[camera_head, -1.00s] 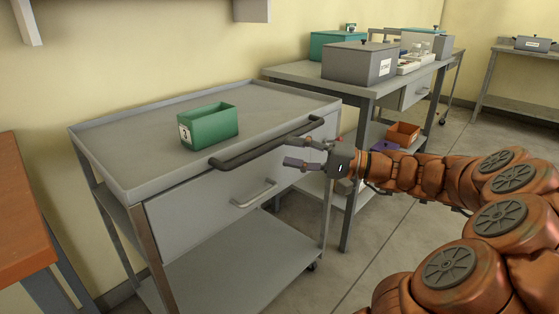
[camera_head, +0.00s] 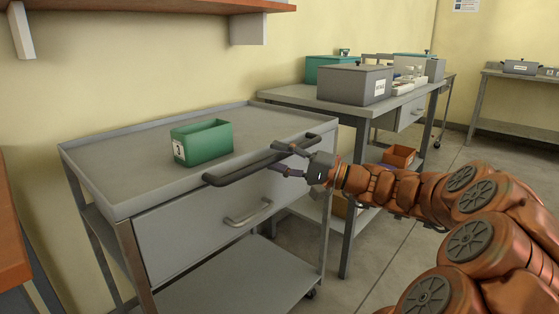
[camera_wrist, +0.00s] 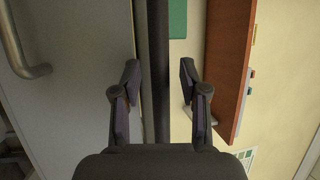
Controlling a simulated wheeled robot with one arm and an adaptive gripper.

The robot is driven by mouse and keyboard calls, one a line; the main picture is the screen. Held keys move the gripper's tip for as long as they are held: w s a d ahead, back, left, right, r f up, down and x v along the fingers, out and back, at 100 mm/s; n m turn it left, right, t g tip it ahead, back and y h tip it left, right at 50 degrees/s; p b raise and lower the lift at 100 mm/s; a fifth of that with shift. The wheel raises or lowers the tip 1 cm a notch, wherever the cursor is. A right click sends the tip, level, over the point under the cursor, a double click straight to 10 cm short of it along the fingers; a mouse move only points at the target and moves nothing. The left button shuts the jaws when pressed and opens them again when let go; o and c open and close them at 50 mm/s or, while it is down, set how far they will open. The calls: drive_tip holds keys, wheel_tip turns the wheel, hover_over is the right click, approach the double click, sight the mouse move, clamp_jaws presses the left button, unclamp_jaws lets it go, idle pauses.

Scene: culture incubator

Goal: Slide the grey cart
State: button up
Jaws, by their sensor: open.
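The grey cart (camera_head: 105,157) stands against the wall at left and centre in the head view, with a drawer (camera_head: 190,238) in its front and a shelf below. A dark push handle (camera_head: 232,172) runs along the cart's upper front edge. My gripper (camera_head: 281,158) is open at the right part of this handle. In the wrist view the handle bar (camera_wrist: 158,70) passes between the two open fingers (camera_wrist: 158,85), with gaps on both sides. A green bin (camera_head: 206,142) labelled 3 sits on the cart top.
A grey table (camera_head: 300,96) with a grey lidded box (camera_head: 352,84) and other boxes stands behind the cart to the right. An orange bin (camera_head: 398,156) is on its lower shelf. A brown-topped bench (camera_head: 8,235) is close at left. Floor is open at right.

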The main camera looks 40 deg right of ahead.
clamp_jaws()
idle(0.4)
idle(0.4)
